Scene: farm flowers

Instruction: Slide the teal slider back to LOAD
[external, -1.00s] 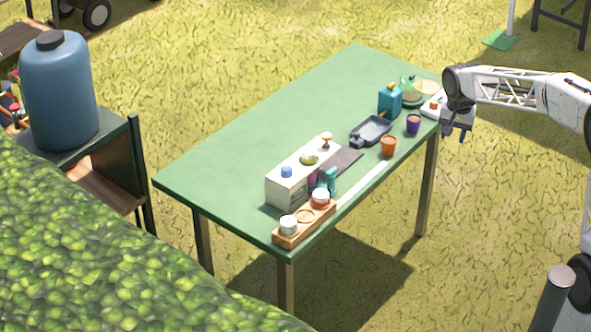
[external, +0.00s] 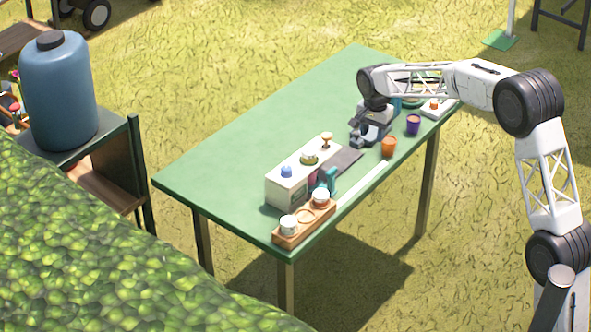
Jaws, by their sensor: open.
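A cream box-shaped unit (external: 292,183) stands near the table's front left end, with a blue knob (external: 286,171) and other small parts on top. A small teal part (external: 328,179), probably the slider, sits at its right front side, beside a pink patch. I cannot read any LOAD mark or tell its exact position on its travel. My gripper (external: 372,130) points down over the dark tray, right of the unit and apart from the teal part. It looks empty and its jaws are open; whether it touches the tray is unclear.
A wooden holder (external: 291,235) with white cups is close in front of the unit. An orange pot (external: 389,146) and a purple pot (external: 413,124) stand along the right edge. My arm partly hides a blue container behind the gripper. The table's left and far middle (external: 270,115) are clear.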

